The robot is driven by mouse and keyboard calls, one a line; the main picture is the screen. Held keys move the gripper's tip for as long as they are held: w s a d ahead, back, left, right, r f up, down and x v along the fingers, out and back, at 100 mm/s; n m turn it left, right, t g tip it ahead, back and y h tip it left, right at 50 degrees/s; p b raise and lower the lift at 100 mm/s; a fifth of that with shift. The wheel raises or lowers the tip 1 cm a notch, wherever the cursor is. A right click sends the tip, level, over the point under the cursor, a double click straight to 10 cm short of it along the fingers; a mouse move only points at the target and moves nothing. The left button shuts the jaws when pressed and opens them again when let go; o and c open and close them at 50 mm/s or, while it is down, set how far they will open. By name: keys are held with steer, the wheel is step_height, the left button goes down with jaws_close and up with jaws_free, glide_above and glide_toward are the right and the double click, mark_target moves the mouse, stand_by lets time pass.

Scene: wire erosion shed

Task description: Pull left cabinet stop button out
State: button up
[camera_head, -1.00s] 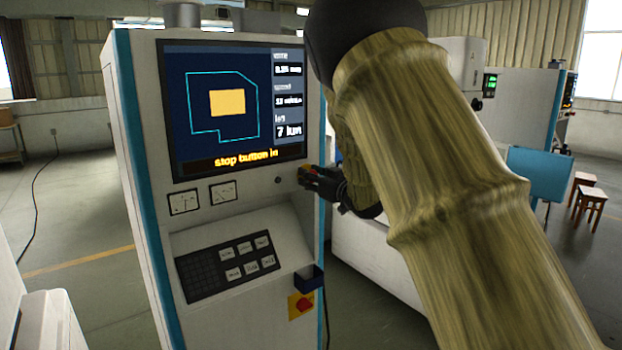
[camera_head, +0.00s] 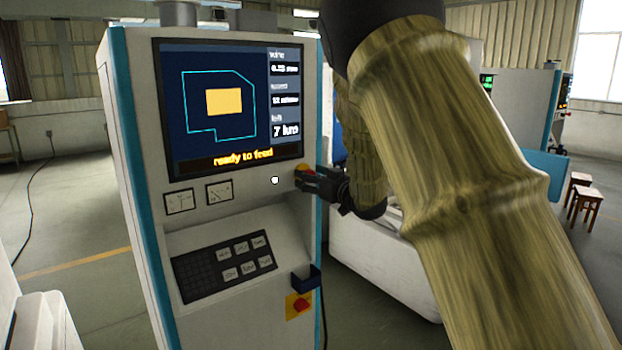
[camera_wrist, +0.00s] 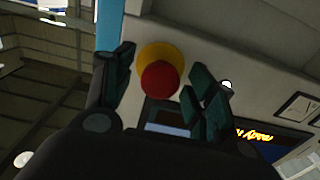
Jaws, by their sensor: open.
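The left cabinet (camera_head: 240,235) stands in front of me, with a lit screen (camera_head: 225,108) reading "ready to feed". Its stop button is a red mushroom head on a yellow base, at the panel's right edge below the screen; it shows in the wrist view (camera_wrist: 160,80) and partly in the head view (camera_head: 302,169). My gripper (camera_head: 311,181) is at the button. In the wrist view my gripper (camera_wrist: 164,85) is open, with one finger on each side of the red head and gaps between. A small lamp (camera_head: 275,180) left of the button is lit white.
A second red knob on a yellow plate (camera_head: 299,306) sits lower on the cabinet, under a small dark blue holder (camera_head: 306,277). Keys (camera_head: 225,265) and two gauges (camera_head: 198,199) are on the front. Another machine and stools (camera_head: 585,198) stand at the right.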

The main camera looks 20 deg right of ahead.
steer(key=v, duration=1.1)
steer(key=shift+s+d, duration=0.2)
steer(key=shift+s, duration=0.15)
steer(key=s+a+f+m+g+h+b, duration=0.1)
steer(key=s+f+m+g+h+b, duration=0.2)
steer(key=f, duration=2.2)
steer(key=s+a+f+g+h, duration=0.1)
steer(key=s+f, duration=0.3)
steer(key=f, duration=0.3)
steer(key=s+a+f+g+b, duration=0.1)
steer(key=s+f+g, duration=0.1)
steer(key=s+f, duration=0.35)
steer(key=s+f+g+h, duration=0.1)
steer(key=s+f, duration=0.2)
steer(key=f, duration=0.6)
steer(key=s+a+f+g+b, duration=0.1)
steer(key=s+a+f+g, duration=0.1)
steer(key=s+f, duration=0.5)
steer(key=s+a+f+m+g+b, duration=0.1)
steer(key=s+f+g, duration=0.3)
steer(key=s, duration=1.3)
steer(key=s+a+f+g+h+b, duration=0.1)
steer(key=s+f+g, duration=0.3)
steer(key=s+f, duration=0.7)
steer(key=shift+s+a+f, duration=0.3)
steer(key=shift+s+a, duration=0.35)
steer(key=shift+a, duration=0.15)
